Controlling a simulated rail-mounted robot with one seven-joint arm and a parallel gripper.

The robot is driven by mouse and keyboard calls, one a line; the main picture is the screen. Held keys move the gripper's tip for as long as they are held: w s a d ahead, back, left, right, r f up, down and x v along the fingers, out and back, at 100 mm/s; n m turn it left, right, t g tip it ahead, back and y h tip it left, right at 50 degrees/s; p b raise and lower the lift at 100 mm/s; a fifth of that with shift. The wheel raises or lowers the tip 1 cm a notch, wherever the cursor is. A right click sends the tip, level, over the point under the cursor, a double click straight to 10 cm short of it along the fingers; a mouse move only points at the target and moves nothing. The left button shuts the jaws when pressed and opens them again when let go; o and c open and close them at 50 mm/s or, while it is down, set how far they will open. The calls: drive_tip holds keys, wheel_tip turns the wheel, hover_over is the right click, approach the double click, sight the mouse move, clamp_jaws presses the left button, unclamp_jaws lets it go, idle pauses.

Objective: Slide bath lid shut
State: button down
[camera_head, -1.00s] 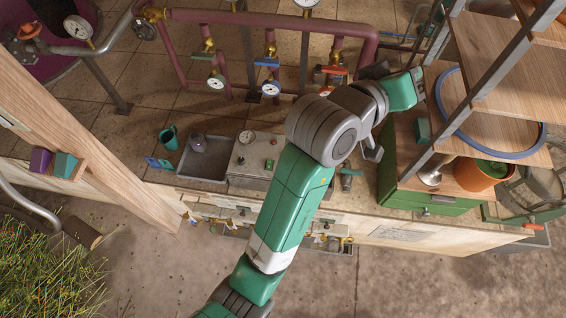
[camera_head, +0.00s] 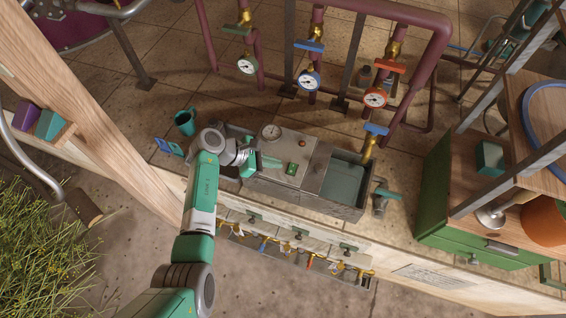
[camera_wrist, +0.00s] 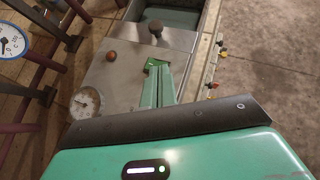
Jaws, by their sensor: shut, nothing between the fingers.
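The bath (camera_head: 343,183) is a grey metal tank on the counter, with water showing at its right end. Its flat metal lid (camera_head: 316,160) lies left of this opening, so the bath is partly open. In the wrist view the lid (camera_wrist: 180,38) carries a dark round knob (camera_wrist: 155,30), with open water beyond it. My gripper (camera_head: 268,162) is shut and empty, over the metal panel left of the lid. In the wrist view its green fingers (camera_wrist: 160,80) point toward the knob but end short of it. I cannot tell whether they touch the panel.
The panel bears a round gauge (camera_head: 271,131), a red button and a green square. A teal mug (camera_head: 185,122) stands to the left. Pipes with gauges and a blue-handled valve (camera_head: 376,129) rise behind. A green drawer cabinet (camera_head: 470,200) and shelving stand right.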

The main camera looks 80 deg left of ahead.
sight(301, 172)
drive_tip(key=b+x, duration=0.3)
drive_tip(key=x, duration=0.5)
drive_tip(key=shift+f, duration=0.1)
drive_tip(key=w, duration=0.2)
drive_tip(key=shift+w+d+b, duration=0.15)
drive_tip(key=shift+w+b, duration=0.1)
drive_tip(key=shift+b, duration=0.1)
drive_tip(key=shift+w, duration=0.55)
drive_tip(key=shift+d, duration=0.1)
